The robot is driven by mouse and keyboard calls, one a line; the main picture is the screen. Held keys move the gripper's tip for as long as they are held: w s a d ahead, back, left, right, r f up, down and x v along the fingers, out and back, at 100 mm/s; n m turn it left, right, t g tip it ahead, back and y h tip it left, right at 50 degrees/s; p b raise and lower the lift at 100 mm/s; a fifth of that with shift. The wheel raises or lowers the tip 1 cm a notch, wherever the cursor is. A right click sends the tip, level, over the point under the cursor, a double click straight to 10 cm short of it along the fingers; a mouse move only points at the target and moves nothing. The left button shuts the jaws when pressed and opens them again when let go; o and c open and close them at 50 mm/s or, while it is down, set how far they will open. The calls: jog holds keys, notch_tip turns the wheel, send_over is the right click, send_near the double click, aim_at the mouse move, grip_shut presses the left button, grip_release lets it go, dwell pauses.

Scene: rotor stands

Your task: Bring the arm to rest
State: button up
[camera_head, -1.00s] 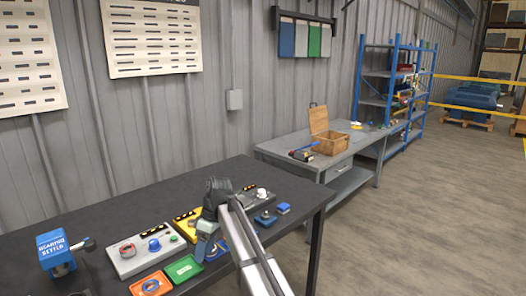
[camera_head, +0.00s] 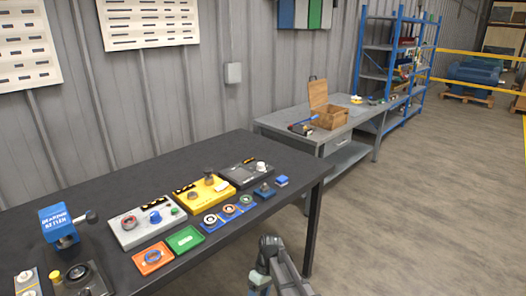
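My gripper (camera_head: 262,272) is at the bottom of the head view, beyond the front edge of the dark table (camera_head: 120,180). It is small and seen from behind, so its fingers cannot be made out clearly. It is apart from everything on the table. On the table stand a grey stand (camera_head: 128,236) with a blue knob, a yellow stand (camera_head: 186,203) with a dark part on it, and a dark stand (camera_head: 235,182) with a white knob.
A blue bearing device (camera_head: 55,222) stands at the table's left, with a dark unit (camera_head: 90,289) in front. Small blue blocks (camera_head: 282,181) lie near the right corner. A grey bench (camera_head: 285,125) with a wooden box (camera_head: 330,118) is behind right. Open floor (camera_head: 420,200) lies to the right.

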jog(key=s+d+f+m+g, duration=0.1)
jog(key=s+d+f+m, duration=0.2)
jog(key=s+d+f, duration=0.3)
jog(key=s+d+f+m+h, duration=0.1)
jog(key=s+d+f+m, duration=0.2)
jog(key=s+d+f, duration=0.3)
jog(key=s+d+f+m+g+h, duration=0.1)
jog(key=s+d+f+m, duration=0.2)
jog(key=s+f, duration=1)
jog(key=s+d, duration=0.3)
jog(key=s, duration=0.6)
jog(key=shift+d+f+m+g, duration=0.15)
jog(key=shift+d+m+g, duration=0.15)
jog(key=shift+d, duration=0.1)
